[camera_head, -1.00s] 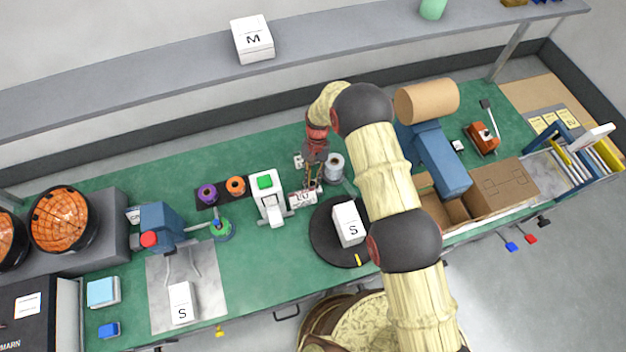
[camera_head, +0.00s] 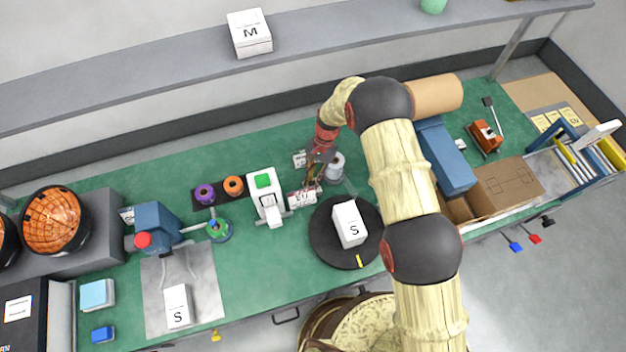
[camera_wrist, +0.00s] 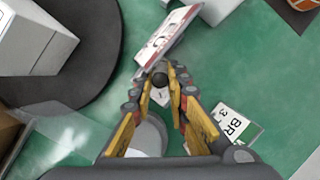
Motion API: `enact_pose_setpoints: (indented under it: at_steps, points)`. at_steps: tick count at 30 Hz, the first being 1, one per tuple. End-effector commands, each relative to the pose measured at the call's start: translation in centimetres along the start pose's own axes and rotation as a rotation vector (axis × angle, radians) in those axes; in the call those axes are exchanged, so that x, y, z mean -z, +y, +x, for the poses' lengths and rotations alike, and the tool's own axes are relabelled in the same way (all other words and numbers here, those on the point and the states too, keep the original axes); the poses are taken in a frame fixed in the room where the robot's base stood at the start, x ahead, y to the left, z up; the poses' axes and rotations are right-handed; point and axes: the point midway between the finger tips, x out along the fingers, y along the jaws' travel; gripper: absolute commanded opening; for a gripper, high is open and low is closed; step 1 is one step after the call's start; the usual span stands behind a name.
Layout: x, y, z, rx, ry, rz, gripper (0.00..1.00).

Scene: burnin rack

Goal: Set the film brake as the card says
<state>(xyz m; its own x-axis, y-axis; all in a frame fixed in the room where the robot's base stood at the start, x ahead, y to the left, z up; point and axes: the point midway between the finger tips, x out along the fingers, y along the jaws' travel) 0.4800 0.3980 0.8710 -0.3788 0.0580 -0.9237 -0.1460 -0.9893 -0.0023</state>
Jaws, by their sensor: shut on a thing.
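The film roll (camera_head: 335,166) stands as a pale cylinder near the back of the green bench, and part of it shows behind a finger in the wrist view (camera_wrist: 148,138). Beside it is a white plate with red and dark marks (camera_wrist: 168,36), also in the head view (camera_head: 301,199). A dark round knob (camera_wrist: 157,68) sits at the plate's near edge. My gripper (camera_wrist: 167,82) is shut at this knob, its fingertips covering part of it; the setting cannot be read. A white card (camera_wrist: 235,122) to the right reads "BR" and "3", partly cut off by my finger.
A black turntable (camera_head: 325,250) with a white "S" box (camera_head: 349,224) stands in front of the roll. A white device with a green button (camera_head: 265,190) is to the left. An open cardboard box (camera_head: 505,185) and a blue machine (camera_head: 445,160) are to the right.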

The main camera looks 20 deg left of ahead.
Motion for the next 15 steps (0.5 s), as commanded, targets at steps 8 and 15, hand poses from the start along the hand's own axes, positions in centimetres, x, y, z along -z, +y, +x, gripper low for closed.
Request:
enact_pose_setpoints:
  at_steps: [8,15]
  points:
    - [0.04,-0.07,-0.10,0.001,0.001,-0.001,0.30]
    - [0.03,-0.04,-0.06,0.001,0.001,-0.001,0.35]
